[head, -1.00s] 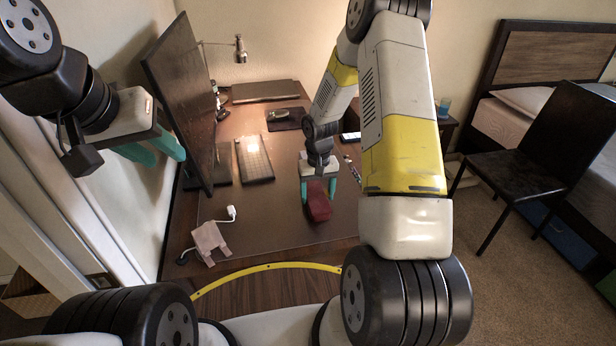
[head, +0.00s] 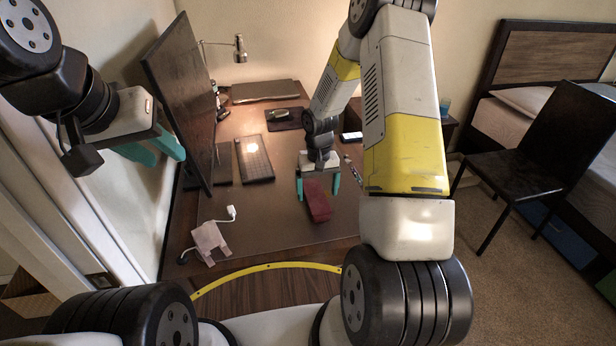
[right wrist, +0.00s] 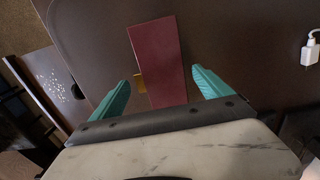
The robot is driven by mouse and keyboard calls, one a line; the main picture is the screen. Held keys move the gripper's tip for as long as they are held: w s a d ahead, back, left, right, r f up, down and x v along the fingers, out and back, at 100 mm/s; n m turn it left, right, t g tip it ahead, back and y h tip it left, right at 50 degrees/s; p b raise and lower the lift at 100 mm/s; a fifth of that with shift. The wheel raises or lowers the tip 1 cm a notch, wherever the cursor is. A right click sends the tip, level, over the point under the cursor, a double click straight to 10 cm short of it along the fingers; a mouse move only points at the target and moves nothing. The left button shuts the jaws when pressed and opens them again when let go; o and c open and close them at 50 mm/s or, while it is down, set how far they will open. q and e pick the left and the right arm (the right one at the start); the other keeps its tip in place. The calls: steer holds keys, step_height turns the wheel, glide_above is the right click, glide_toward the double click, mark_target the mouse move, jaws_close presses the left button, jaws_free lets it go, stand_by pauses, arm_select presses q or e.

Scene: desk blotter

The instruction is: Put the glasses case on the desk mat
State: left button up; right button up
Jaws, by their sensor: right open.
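The glasses case is a dark red, long box (head: 317,203). It lies on the brown desk mat (head: 270,216), toward the mat's right side. It also shows in the right wrist view (right wrist: 157,52), with its near end between the fingers. My right gripper (head: 317,190) is open around the case's far end, with teal fingers apart on either side; the wrist view shows gaps beside both fingers (right wrist: 163,88). My left gripper (head: 172,150) is raised at the left by the monitor, teal fingers apart and empty.
A keyboard (head: 254,158), a monitor (head: 181,95) and a lamp (head: 240,48) stand at the back and left of the desk. A marker (head: 352,167) lies right of my right gripper. The mat's middle is clear.

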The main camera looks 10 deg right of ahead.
step_height(320, 180, up, 18)
steer(key=s+t, duration=0.1)
steer(key=s, duration=0.2)
steer(key=s+a+r+t+y, duration=0.2)
steer(key=s+r+t, duration=0.3)
steer(key=s+r, duration=1.1)
steer(key=s, duration=0.5)
steer(key=shift+a+r, duration=0.4)
